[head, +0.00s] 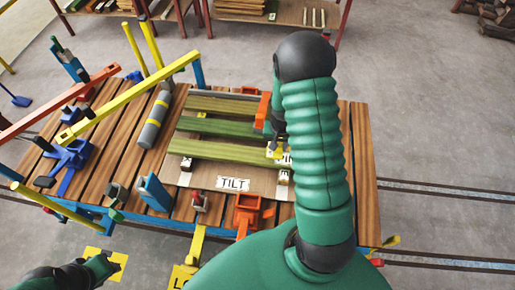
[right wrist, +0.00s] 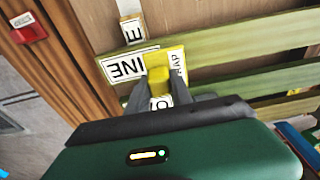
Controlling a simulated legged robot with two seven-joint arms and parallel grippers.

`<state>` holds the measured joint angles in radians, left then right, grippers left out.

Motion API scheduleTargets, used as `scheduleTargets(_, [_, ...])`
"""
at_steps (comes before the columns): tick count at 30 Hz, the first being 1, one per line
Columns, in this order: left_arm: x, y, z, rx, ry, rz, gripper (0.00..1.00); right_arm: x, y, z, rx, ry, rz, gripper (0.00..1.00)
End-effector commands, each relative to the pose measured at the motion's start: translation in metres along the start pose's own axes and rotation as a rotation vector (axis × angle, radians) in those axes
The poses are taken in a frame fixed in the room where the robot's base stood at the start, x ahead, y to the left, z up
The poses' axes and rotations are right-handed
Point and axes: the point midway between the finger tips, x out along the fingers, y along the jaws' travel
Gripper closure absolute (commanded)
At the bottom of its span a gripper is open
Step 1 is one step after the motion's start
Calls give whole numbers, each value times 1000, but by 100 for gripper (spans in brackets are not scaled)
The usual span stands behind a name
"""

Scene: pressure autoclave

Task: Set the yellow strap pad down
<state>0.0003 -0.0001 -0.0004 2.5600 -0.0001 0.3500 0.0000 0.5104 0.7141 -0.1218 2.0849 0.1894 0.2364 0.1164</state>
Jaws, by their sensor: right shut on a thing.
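My right gripper (head: 277,147) is over the right end of the green boards on the work table, partly hidden by my arm. In the right wrist view its grey fingers (right wrist: 157,92) are shut on the yellow strap pad (right wrist: 158,76). The pad is just above or on the boards by white lettered labels; I cannot tell whether it touches them.
Green boards (head: 222,126) lie across the slatted table (head: 360,165), with a "TILT" label (head: 233,184) in front. A grey cylinder (head: 154,122), yellow and red bars and a blue clamp (head: 68,158) crowd the left side. Orange fittings (head: 248,210) stand at the front edge.

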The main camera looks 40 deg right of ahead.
Motion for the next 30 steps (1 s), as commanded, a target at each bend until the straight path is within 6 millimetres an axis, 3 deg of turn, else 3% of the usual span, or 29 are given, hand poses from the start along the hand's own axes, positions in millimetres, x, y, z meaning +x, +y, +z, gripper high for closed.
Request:
scheduleTargets(3, [-10,0,-3,1,0,0,64,1,-38,1,-7,0,0,100])
scheduleTargets(9, [-15,0,-4,1,0,0,64,7,-74,4,0,-1,0,100])
scheduleTargets(16, [-19,0,-4,1,0,0,64,40,-76,8,2,-2,0,100])
scheduleTargets(25, [-16,0,-4,1,0,0,64,44,-76,8,2,1,-1,100])
scheduleTargets(26, [-17,0,-4,1,0,0,64,43,-76,8,2,1,-1,69])
scheduleTargets(30, [-18,0,-4,1,0,0,64,43,-76,8,2,0,-1,52])
